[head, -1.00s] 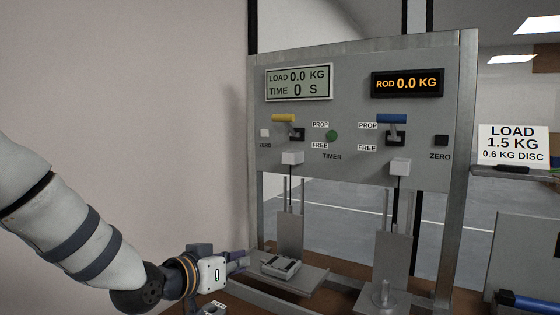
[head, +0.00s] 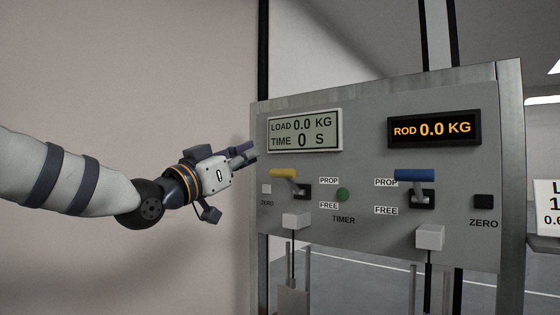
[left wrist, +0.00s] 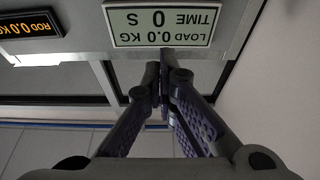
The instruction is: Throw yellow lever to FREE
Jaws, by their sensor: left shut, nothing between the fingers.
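The yellow lever (head: 284,174) is on the grey panel below the LOAD/TIME display. Its handle sits up, level with the PROP label (head: 328,181) and above the FREE label (head: 329,205). My left gripper (head: 251,151) is shut and empty at the panel's left edge, left of and above the lever, apart from it. In the left wrist view its closed fingers (left wrist: 163,78) point at the panel below the upside-down display (left wrist: 163,22); the lever does not show there. My right gripper is not in view.
A blue lever (head: 414,175) stands to the right on the same panel. The ROD display (head: 434,130) is above the blue lever.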

